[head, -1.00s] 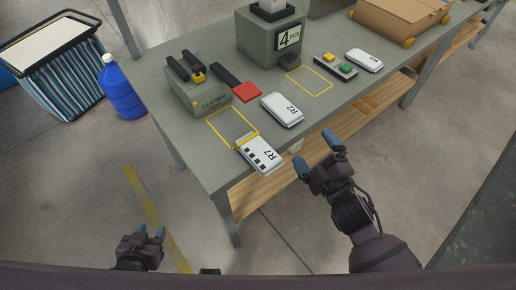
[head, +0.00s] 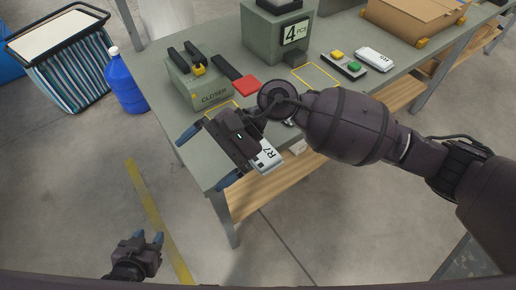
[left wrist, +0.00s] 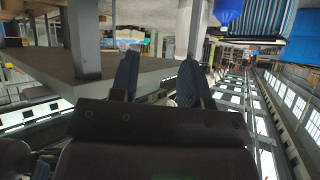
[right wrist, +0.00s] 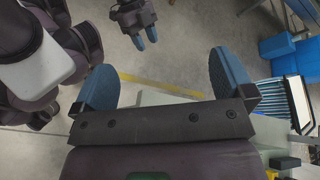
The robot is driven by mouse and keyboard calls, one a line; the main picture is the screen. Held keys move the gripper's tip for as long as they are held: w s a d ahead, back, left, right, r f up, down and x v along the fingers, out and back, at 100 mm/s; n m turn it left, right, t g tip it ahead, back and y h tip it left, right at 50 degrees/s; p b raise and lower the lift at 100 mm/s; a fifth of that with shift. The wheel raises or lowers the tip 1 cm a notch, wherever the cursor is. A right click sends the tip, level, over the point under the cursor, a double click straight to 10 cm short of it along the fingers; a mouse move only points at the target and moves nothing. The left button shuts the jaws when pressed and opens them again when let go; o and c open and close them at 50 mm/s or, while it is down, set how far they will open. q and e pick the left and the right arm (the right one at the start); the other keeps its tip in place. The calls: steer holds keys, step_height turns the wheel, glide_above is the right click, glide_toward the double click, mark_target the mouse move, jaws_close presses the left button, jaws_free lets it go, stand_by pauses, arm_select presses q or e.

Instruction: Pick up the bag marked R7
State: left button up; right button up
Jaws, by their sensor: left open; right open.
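The white bag marked R7 (head: 268,156) lies at the near edge of the grey table (head: 205,172). Only its labelled end shows, because my right gripper and forearm cover the rest. My right gripper (head: 207,157) is open and empty, over the table's near left corner with its fingers pointing left. Its spread blue fingers also show in the right wrist view (right wrist: 166,82), with no bag between them. My left gripper (head: 149,238) is open and empty, low over the floor at the lower left. Its fingers show in the left wrist view (left wrist: 160,85).
A box marked CLOSER (head: 205,88) with a red pad (head: 246,85) stands behind my right gripper. Further right are a box marked 4 PCS (head: 270,38), a button panel (head: 345,65) and another white bag (head: 374,59). A blue bottle (head: 127,85) stands left of the table.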

steer(key=w+d+f+n+t+h+b, duration=0.2)
steer(key=w+d+n+t+h, duration=0.5)
steer(key=w+d+n+h, duration=0.5)
steer(key=shift+m+y, duration=0.4)
steer(key=f, duration=0.1)
steer(key=a+f, duration=0.1)
steer(key=f, duration=0.1)
steer(key=a+f, duration=0.1)
steer(key=f, duration=0.1)
steer(key=shift+w+a+f, duration=0.15)
steer(key=shift+w+a, duration=0.1)
steer(key=shift+w, duration=0.1)
steer(key=shift+s+a+f, duration=0.1)
steer(key=shift+s+f, duration=0.05)
steer(key=shift+f, duration=0.55)
steer(key=f, duration=0.4)
steer(key=shift+s, duration=0.2)
steer(key=shift+c, duration=0.5)
steer(key=c, duration=0.9)
